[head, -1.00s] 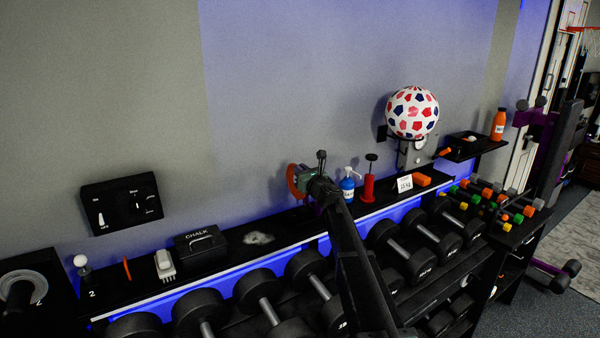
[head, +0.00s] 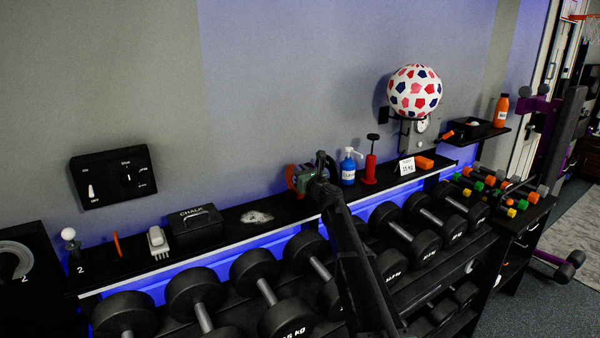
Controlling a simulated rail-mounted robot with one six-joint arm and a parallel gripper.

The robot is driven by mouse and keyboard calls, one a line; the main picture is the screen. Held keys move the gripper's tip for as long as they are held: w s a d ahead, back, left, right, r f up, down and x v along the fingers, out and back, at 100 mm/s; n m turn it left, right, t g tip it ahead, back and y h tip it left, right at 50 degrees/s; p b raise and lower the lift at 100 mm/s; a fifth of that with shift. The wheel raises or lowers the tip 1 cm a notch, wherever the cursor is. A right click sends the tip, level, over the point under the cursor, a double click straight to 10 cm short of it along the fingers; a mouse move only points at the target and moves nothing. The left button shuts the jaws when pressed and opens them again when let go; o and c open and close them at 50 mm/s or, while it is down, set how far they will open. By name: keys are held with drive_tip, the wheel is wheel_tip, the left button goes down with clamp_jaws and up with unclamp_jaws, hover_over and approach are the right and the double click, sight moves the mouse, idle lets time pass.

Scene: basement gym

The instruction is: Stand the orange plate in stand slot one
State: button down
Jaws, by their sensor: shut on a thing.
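My gripper (head: 306,180) is at the middle of the picture, in front of the wall and by the long black shelf. It is shut on the orange plate (head: 291,177), a red-orange disc that stands on edge and shows at the gripper's left side. My gripper hides part of the disc. I cannot tell whether the plate touches the shelf. A thin orange upright piece (head: 117,244) stands on the shelf at the far left, beside a black holder marked 2 (head: 75,256). I cannot make out which part is stand slot one.
The black shelf (head: 225,236) carries a chalk box (head: 196,228), a white-topped brush (head: 157,241), a blue pump bottle (head: 348,170) and a red pump (head: 370,166). Dumbbells (head: 266,291) fill the rack below.

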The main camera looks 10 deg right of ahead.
drive_tip(key=shift+f, duration=0.35)
drive_tip(key=c, duration=1.2)
unclamp_jaws()
drive_tip(key=shift+r, duration=0.1)
drive_tip(key=shift+o, duration=0.2)
drive_tip(key=b+v, duration=0.1)
drive_tip(key=v, duration=1)
